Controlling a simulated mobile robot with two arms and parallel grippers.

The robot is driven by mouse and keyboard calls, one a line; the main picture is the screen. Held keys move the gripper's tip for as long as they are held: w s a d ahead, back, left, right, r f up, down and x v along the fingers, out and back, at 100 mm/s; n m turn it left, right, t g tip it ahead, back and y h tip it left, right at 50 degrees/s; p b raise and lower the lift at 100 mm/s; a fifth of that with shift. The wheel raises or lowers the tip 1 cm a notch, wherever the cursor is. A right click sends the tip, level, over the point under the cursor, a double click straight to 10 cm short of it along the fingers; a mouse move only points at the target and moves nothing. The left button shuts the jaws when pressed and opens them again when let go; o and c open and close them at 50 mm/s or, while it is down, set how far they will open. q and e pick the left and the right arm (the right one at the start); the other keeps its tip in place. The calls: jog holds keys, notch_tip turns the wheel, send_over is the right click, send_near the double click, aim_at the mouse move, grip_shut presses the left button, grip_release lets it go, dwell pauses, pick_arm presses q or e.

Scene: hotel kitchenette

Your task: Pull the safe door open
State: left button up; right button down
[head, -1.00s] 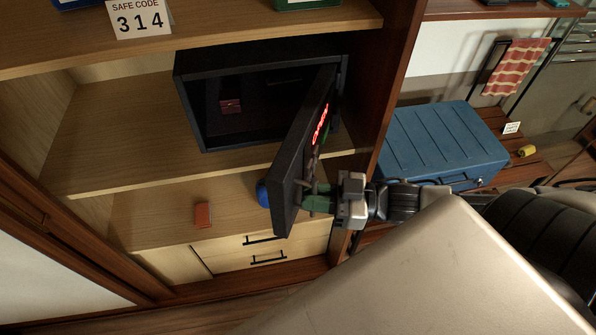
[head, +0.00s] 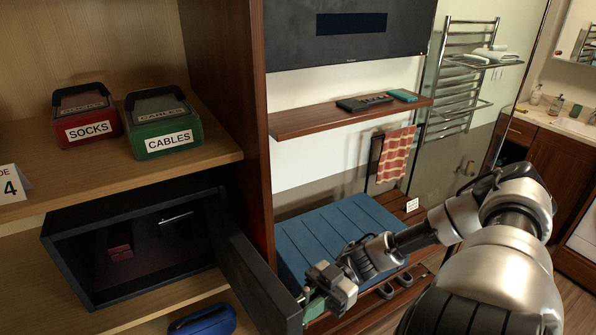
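The black safe (head: 75,270) stands on a shelf at the lower left of the head view. Its door (head: 250,275) is swung wide open toward me, hinged on the right side. Inside lie a small dark red box (head: 120,248) and a dark object with a light edge (head: 175,218). My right gripper (head: 312,302) is at the outer side of the door, close to its free edge. Its green fingertips are partly hidden by the door, so its grip on the handle cannot be made out. The handle is hidden. My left gripper is out of view.
Above the safe, a red SOCKS box (head: 88,118) and a green CABLES box (head: 163,125) sit on a shelf. A blue case (head: 335,235) lies on a wooden bench behind my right arm. A blue pouch (head: 203,320) is below the safe.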

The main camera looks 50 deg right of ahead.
jog(key=shift+s+d+f, duration=0.1)
jog(key=shift+d+f, duration=0.05)
jog(key=shift+d, duration=0.05)
jog(key=c, duration=1.2)
grip_release()
jog(key=shift+s+d+b, duration=0.2)
jog(key=shift+d+b, duration=0.05)
jog(key=shift+d, duration=1.55)
jog(key=shift+s+d+b, duration=0.25)
jog(key=shift+d, duration=1.55)
jog(key=shift+s+d+b, duration=0.2)
jog(key=shift+d+b, duration=0.05)
jog(key=shift+d, duration=1.55)
